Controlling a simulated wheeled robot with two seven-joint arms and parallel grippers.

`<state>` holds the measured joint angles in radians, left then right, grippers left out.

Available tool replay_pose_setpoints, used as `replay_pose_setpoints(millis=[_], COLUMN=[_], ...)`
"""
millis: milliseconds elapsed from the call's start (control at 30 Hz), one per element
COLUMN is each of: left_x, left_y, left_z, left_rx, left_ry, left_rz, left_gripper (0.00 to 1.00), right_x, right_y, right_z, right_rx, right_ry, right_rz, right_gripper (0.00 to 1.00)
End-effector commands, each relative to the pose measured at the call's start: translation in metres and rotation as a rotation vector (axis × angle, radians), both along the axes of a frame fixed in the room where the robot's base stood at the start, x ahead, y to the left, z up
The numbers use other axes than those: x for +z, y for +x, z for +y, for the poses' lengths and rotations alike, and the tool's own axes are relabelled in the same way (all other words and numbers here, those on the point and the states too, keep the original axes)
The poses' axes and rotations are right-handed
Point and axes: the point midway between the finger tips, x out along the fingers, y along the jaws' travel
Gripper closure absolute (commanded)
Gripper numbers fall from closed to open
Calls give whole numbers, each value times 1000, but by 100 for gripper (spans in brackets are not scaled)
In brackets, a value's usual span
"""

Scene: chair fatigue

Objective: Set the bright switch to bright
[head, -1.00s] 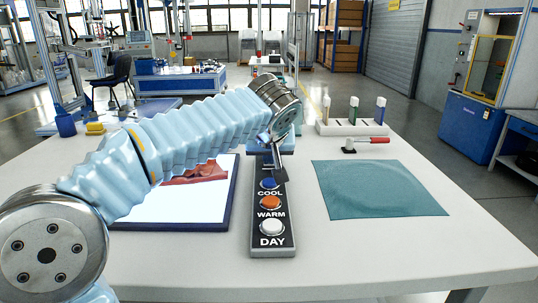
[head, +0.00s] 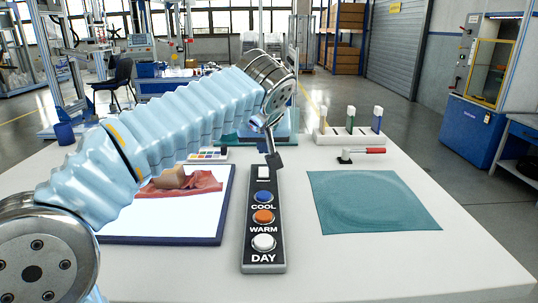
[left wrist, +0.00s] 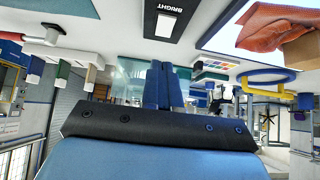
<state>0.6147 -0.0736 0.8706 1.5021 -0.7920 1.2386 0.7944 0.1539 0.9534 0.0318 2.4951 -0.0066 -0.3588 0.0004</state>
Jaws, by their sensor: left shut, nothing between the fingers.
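A narrow black control panel (head: 245,235) stands on the table in the head view. Its far end carries a white switch (head: 263,173), with blue COOL, orange WARM and white DAY buttons nearer. In the left wrist view the white switch (left wrist: 165,25) shows upside down beside the word BRIGHT; I cannot tell which way it is tipped. My left gripper (head: 274,163) is shut and empty, just beyond the switch and seemingly above the panel. Its closed blue fingers (left wrist: 164,85) appear apart from the switch in the left wrist view. My right gripper is not in view.
A lit white board (head: 165,213) with reddish cloth (head: 195,183) lies left of the panel. A teal mat (head: 370,202) lies right. The table's front right is clear.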

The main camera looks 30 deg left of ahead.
Motion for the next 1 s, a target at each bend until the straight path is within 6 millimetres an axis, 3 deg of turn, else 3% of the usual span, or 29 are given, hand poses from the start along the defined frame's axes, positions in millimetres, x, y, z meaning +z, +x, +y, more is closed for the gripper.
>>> replay_pose_setpoints(millis=[200,400,1000], left_x=[30,48,53], left_y=[-35,-55,-61], left_z=[-23,-35,-39], left_rx=[-4,-3,-2], left_ry=[2,1,0], left_rz=[-1,2,4], left_gripper=[100,100,100], right_x=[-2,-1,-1], right_y=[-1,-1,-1], right_z=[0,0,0], right_rx=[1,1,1], right_ry=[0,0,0], right_rz=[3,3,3], right_gripper=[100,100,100])
